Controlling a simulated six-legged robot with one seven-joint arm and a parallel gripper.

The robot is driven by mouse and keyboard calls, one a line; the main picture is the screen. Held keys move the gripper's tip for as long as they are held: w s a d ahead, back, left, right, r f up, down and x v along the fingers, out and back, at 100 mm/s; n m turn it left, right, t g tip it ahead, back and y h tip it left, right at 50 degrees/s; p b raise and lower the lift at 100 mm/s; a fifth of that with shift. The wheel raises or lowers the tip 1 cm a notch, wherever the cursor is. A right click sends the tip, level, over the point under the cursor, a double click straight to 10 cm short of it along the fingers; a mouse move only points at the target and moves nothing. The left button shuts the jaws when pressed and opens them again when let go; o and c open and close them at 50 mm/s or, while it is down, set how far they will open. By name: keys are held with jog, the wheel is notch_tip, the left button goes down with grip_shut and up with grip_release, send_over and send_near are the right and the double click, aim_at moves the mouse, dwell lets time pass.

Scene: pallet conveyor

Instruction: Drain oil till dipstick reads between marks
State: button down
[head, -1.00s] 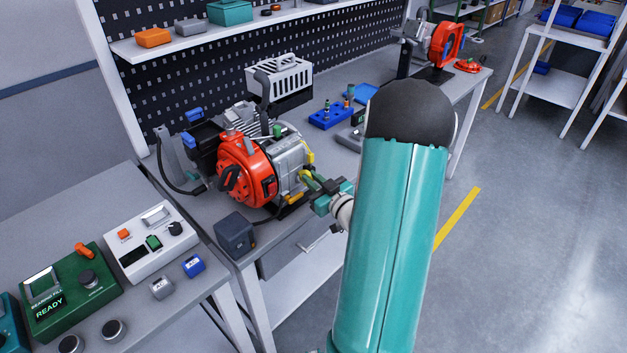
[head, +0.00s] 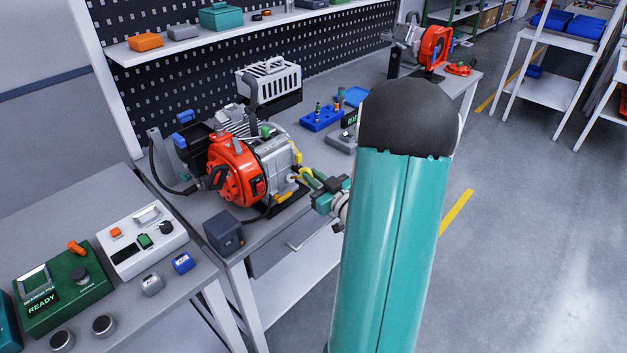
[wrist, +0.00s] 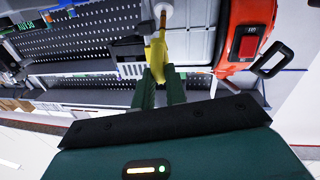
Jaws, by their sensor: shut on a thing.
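The engine (head: 235,172), with a red cover and grey block, sits on the bench; its red side and grey block also show in the wrist view (wrist: 250,45). My gripper (wrist: 158,75) is shut on a yellow handle that looks like the dipstick (wrist: 156,52). A thin orange-brown shaft runs from the handle toward a pale round fitting (wrist: 163,9) on the engine. I cannot tell how far the shaft sits inside it. In the head view my gripper (head: 309,177) is at the engine's right side. The level marks and any drain are not clear.
A dark box (head: 223,232) stands at the bench's front edge. A blue holder (head: 321,118) and a grey caged unit (head: 270,86) lie behind the engine. A white control box (head: 142,240) and green READY box (head: 62,283) are on the left table. Open floor lies right.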

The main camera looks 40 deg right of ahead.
jog(key=shift+f, duration=0.1)
jog(key=c, duration=1.5)
grip_release()
jog(key=shift+o, duration=0.2)
jog(key=s+a, duration=0.1)
jog(key=s, duration=1.2)
jog(key=shift+s+a, duration=0.3)
jog(key=shift+a, duration=0.1)
